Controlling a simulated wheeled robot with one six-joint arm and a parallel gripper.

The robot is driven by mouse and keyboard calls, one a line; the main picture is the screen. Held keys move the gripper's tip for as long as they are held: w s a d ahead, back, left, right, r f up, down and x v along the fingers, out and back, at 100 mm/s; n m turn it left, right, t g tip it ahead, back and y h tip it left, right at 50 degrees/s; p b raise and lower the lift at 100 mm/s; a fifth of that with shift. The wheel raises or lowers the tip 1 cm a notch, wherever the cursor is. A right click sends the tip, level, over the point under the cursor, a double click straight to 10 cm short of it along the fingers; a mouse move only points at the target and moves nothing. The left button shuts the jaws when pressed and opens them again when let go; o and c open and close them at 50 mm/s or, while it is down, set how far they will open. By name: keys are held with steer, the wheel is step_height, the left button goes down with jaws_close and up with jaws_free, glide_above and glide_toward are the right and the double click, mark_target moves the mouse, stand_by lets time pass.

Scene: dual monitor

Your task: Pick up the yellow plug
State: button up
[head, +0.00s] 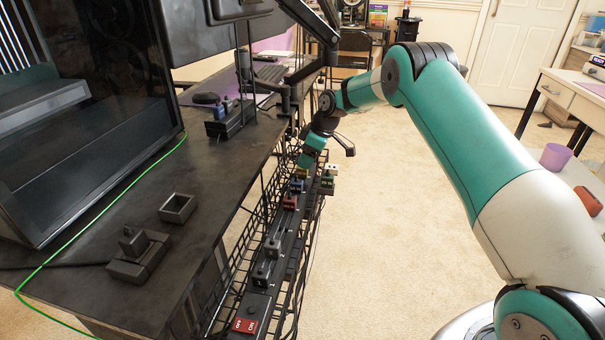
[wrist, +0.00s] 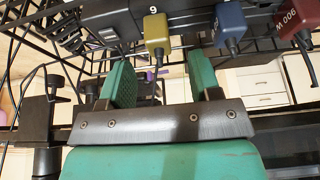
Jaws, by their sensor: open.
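In the wrist view the yellow plug (wrist: 157,31) sits in a black power strip (wrist: 200,10), with a thin prong or cord end pointing down from it. My gripper (wrist: 163,75) is open, its two green fingers to the left and right just below the plug in the picture. Nothing is held between them. In the head view my gripper (head: 308,158) is over the far part of the rack beside the desk. The yellow plug (head: 302,171) shows there as a small patch just below my gripper. Whether the fingers touch it cannot be told.
A blue plug (wrist: 230,25) and a dark red plug (wrist: 288,22) sit to the right of the yellow one. A black wire rack (head: 240,262) holds the strip along the dark desk (head: 95,255). Carpet (head: 385,240) to the right is open.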

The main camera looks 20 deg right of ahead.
steer(key=x, duration=0.4)
steer(key=shift+f+b, duration=0.35)
steer(key=shift+b, duration=0.05)
steer(key=shift+c, duration=0.4)
steer(key=c, duration=0.9)
steer(key=shift+c, duration=0.2)
steer(key=shift+r, duration=0.1)
step_height(320, 180, up, 24)
steer(key=p, duration=0.9)
steer(key=shift+r, duration=0.25)
